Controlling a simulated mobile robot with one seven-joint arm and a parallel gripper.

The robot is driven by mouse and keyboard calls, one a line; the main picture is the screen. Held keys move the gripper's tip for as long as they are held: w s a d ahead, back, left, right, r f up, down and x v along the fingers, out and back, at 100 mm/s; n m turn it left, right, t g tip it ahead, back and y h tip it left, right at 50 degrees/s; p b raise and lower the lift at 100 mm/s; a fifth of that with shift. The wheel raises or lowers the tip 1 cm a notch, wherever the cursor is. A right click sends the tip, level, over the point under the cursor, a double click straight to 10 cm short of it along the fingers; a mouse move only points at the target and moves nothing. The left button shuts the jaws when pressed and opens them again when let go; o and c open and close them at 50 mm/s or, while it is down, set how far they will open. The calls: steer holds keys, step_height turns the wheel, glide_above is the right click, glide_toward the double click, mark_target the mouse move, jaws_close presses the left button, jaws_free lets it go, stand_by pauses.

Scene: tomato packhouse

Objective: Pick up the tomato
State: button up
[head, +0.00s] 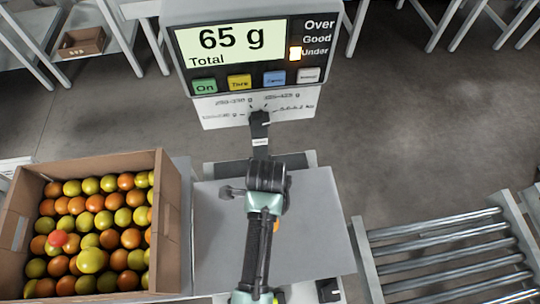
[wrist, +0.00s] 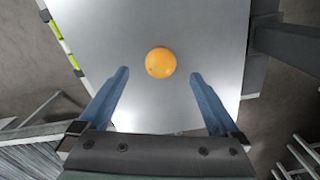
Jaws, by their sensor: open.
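In the wrist view, a single orange tomato (wrist: 161,62) sits on the bare metal scale plate (wrist: 120,30). My gripper (wrist: 160,78) is open, with one blue finger to each side and the tomato between and just beyond the fingertips, apart from both. In the head view, my arm covers most of the tomato; only a small orange edge (head: 276,226) shows beside it on the plate (head: 315,220). The scale display (head: 230,38) reads 65 g, with the light beside "Under" lit.
A cardboard box (head: 172,215) of orange and yellow-green tomatoes, with one redder one, stands to the left of the plate. A roller conveyor (head: 445,262) lies to the right. The display stands behind the plate. The plate around the tomato is clear.

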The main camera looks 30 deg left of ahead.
steer(key=shift+w+d+f+b, duration=0.1)
steer(key=shift+f+b, duration=0.2)
steer(key=shift+f, duration=2.8)
steer(key=c, duration=1)
step_height(320, 180, up, 10)
steer(key=shift+r+p, duration=0.1)
steer(key=shift+p, duration=0.65)
steer(key=w+d+r+n+p, duration=0.3)
steer(key=d+r+n, duration=0.3)
steer(key=d+n, duration=0.5)
steer(key=shift+n, duration=1.9)
